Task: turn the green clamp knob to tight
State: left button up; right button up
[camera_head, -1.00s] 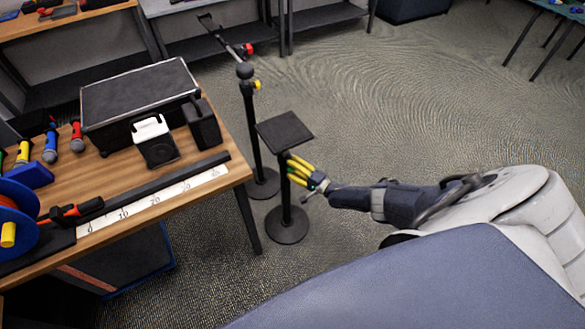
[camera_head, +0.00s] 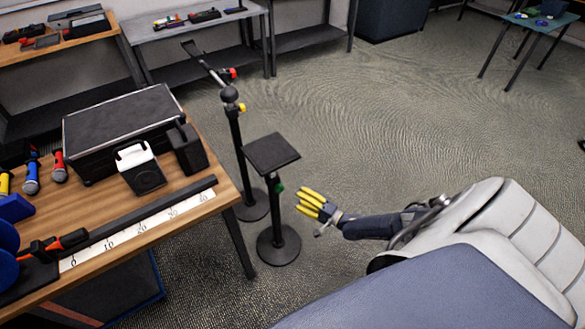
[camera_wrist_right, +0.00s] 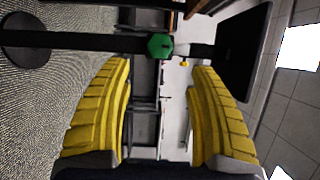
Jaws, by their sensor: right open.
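The green clamp knob (camera_head: 279,188) sits on the upper post of a short black stand, just under its square top plate (camera_head: 271,153). In the right wrist view the green knob (camera_wrist_right: 160,45) shows as a faceted disc on the black post, ahead of and between the finger tips. My right gripper (camera_head: 308,203) has yellow fingers and is to the right of the post, apart from it. It is open and empty; the right wrist view also shows the spread fingers (camera_wrist_right: 163,68). My left gripper is out of view.
A taller black stand (camera_head: 236,150) with red and yellow knobs stands behind to the left. Open carpet lies to the right.

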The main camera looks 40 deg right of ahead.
jog(key=shift+v, duration=1)
jog(key=s+a+f+n+g+h, duration=0.1)
jog(key=s+f+n+g+h, duration=0.15)
jog(key=s+f+n, duration=0.45)
jog(key=s+a+f+n+g+h, duration=0.15)
jog(key=f+n+g, duration=0.3)
jog(key=f, duration=0.45)
jog(key=s+f+n+g+h, duration=0.1)
jog(key=s+f+n+g, duration=0.1)
jog(key=s+f+n, duration=0.55)
jog(key=s+a+f+g, duration=0.2)
jog(key=s+a+f, duration=0.2)
jog(key=s, duration=0.6)
jog(key=s+a+f+g, duration=0.2)
jog(key=s+a+f, duration=0.2)
jog(key=s, duration=0.6)
jog(key=s+a+f+m+g+h, duration=0.1)
jog(key=s+a+f+g, duration=0.1)
jog(key=s+a, duration=0.5)
jog(key=s+f, duration=0.1)
jog(key=s, duration=0.3)
jog(key=shift+f+g, duration=0.3)
jog(key=shift+f, duration=0.1)
